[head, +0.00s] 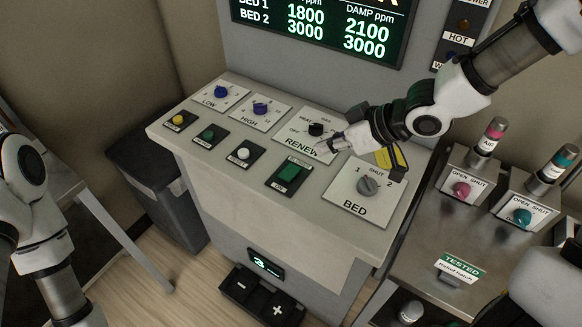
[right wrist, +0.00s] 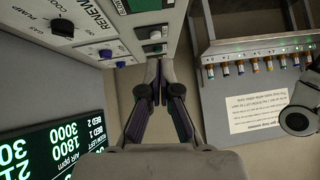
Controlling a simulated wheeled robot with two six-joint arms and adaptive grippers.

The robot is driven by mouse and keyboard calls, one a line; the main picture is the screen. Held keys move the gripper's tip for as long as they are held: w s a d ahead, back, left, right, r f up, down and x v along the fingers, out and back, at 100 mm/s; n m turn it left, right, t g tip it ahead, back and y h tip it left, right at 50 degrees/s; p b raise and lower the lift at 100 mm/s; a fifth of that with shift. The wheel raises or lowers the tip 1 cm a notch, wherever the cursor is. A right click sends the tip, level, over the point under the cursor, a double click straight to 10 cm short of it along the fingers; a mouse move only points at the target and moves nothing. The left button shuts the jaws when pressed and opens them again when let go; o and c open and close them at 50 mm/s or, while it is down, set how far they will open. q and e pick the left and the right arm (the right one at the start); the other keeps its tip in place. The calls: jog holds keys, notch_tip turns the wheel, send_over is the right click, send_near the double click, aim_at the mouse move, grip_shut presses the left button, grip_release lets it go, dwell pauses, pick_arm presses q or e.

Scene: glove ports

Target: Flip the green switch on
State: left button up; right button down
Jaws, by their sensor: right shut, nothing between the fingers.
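The green switch (head: 288,173) is a green rectangular rocker in a black frame on the sloping grey panel (head: 245,170). It lies between the white button and the BED knob. In the right wrist view, a green patch (right wrist: 148,4) at the top edge appears to be this switch, partly cut off. My right gripper (head: 327,146) is shut and empty. Its fingertips appear over the RENEW label, up and right of the switch in the head view, and I see them apart from the switch. The wrist view also shows the closed fingers (right wrist: 156,72). My left gripper is out of view.
Around the switch are a white button (head: 243,153), a green button (head: 208,134), the RENEW knob (head: 316,129), the BED knob (head: 369,186) and blue knobs (head: 261,108). A display (head: 320,28) stands behind. A side bench (head: 430,270) with valves is at right.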

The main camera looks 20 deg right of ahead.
send_over(283, 176)
jog(key=s+d, duration=0.1)
jog(key=d, duration=0.1)
notch_tip(283, 176, down, 8)
jog(key=shift+a+r+b, duration=0.1)
jog(key=shift+r+b, duration=0.1)
jog(key=shift+b, duration=0.1)
notch_tip(283, 176, down, 3)
jog(key=shift+s+r, duration=0.1)
jog(key=shift+s, duration=0.05)
jog(key=shift+f, duration=0.45)
jog(key=shift+s+a+f, duration=0.1)
jog(key=shift+s+f, duration=0.05)
jog(key=shift+f, duration=0.1)
